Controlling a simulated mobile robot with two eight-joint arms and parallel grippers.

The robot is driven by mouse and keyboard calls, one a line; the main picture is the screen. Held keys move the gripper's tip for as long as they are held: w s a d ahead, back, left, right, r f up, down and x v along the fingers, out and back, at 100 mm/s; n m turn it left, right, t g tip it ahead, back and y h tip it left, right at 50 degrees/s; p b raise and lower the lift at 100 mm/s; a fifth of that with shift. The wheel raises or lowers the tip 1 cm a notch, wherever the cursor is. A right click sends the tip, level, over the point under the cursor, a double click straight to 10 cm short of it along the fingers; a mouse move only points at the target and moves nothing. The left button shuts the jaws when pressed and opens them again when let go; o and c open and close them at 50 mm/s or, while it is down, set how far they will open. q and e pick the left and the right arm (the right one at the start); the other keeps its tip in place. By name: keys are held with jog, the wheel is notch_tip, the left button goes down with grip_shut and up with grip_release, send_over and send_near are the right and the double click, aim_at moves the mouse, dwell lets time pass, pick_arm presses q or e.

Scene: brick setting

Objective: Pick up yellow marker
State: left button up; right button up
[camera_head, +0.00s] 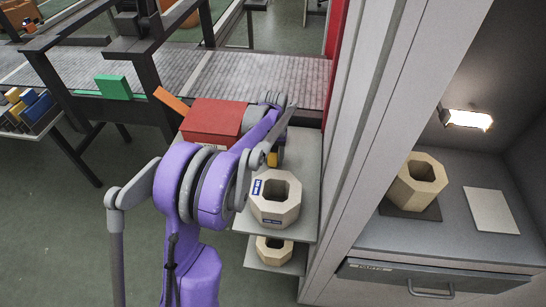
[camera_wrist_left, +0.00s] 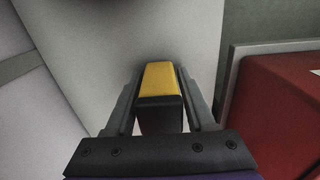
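The yellow marker (camera_head: 273,159) is a small piece near the end of my left arm in the head view, over the light shelf top beside the red box. In the left wrist view the yellow marker (camera_wrist_left: 159,76) has a yellow top and a black front end. It lies between the two fingers of my left gripper (camera_wrist_left: 159,95), with the fingers close against both sides, so the gripper looks shut on it. The arm hides part of the marker in the head view. My right gripper is not in either view.
A red box (camera_head: 212,121) stands close beside the gripper. A beige octagonal ring (camera_head: 274,211) sits in front on the shelf, with another ring (camera_head: 273,246) below. A grey wall panel (camera_head: 360,130) rises to the right. A lit alcove holds another ring (camera_head: 416,184).

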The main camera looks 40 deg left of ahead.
pick_arm(q)
grip_shut()
jog(key=shift+r, duration=0.1)
notch_tip(320, 180, up, 10)
jog(key=shift+f+p, duration=0.1)
jog(key=shift+p, duration=0.2)
